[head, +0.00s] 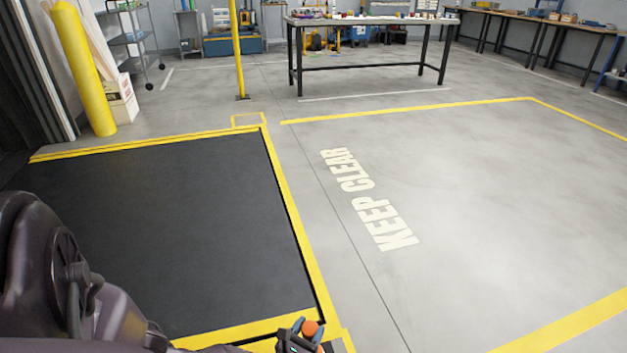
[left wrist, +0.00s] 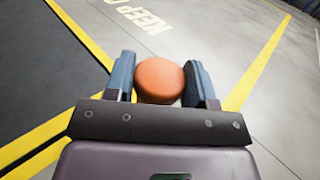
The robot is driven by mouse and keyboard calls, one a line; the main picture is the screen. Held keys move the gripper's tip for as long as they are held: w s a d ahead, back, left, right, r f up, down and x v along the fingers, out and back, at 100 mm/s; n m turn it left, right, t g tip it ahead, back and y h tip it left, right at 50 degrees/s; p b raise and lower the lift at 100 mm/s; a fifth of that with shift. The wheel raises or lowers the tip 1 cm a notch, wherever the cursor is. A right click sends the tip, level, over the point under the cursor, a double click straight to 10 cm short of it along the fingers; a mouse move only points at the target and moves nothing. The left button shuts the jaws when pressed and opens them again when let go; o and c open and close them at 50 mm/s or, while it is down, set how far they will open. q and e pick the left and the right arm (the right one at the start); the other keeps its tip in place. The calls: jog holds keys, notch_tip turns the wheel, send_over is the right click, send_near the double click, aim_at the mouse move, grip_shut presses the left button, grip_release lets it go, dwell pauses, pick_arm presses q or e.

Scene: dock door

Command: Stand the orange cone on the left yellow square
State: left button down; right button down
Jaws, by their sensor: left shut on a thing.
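The orange cone (head: 310,328) shows at the bottom of the head view, mostly hidden by my left gripper (head: 303,330). In the left wrist view its round orange top (left wrist: 160,80) sits between the two blue-grey fingers of the left gripper (left wrist: 162,88), which are shut on it. I cannot tell whether its base touches the floor. A small yellow square outline (head: 247,114) lies on the floor at the far corner of the dark dock plate. Another yellow marking (head: 346,338) shows by the near corner, partly hidden by the gripper. My right gripper is not in view.
The dark dock plate (head: 170,215) has yellow borders. Bare floor with KEEP CLEAR lettering (head: 367,195) lies to its right. A thin yellow post (head: 238,50) stands just beyond the far square, a thick yellow bollard (head: 84,68) at left, and a workbench (head: 370,21) behind.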

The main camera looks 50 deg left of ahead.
pick_arm(q)
notch_tip(320, 180, down, 3)
jog(key=shift+s+f+b, duration=0.15)
jog(key=shift+b, duration=0.75)
jog(key=shift+f+b, duration=0.3)
jog(key=shift+f, duration=0.2)
jog(key=shift+w, duration=0.2)
jog(key=shift+r, duration=0.15)
jog(key=shift+c, duration=2.4)
grip_release()
jog(key=p+v, duration=0.2)
jog(key=v, duration=1)
